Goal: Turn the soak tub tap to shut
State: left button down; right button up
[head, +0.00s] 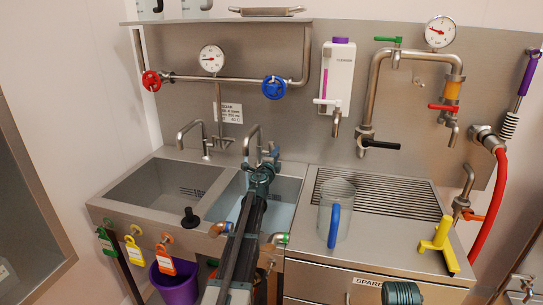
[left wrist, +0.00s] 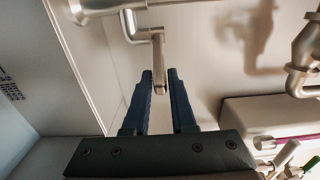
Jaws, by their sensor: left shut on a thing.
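The right-hand sink basin (head: 295,190) holds pale bluish water, and a steel tap (head: 254,131) stands at its back edge. My left gripper (head: 262,172) reaches over this basin to the tap's base, and my arm hides part of the basin. In the left wrist view, the steel tap lever (left wrist: 158,62) hangs between the tips of my left gripper (left wrist: 160,76), which is shut on it. The lever's lower end shows between the blue fingers. No label on the basin is readable.
A black plug (head: 190,217) sits on the front rim. A red valve wheel (head: 151,81) and blue wheel (head: 274,87) are on the pipe above. A yellow-handled tool (head: 437,245) lies at right.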

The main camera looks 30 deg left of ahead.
pick_arm(q)
jog(key=shift+w+d, duration=0.2)
jog(key=shift+d, duration=0.05)
jog(key=shift+w+d, duration=0.6)
jog(key=shift+w, duration=0.2)
jog(key=shift+w+d, duration=0.5)
jog(key=shift+w, duration=0.35)
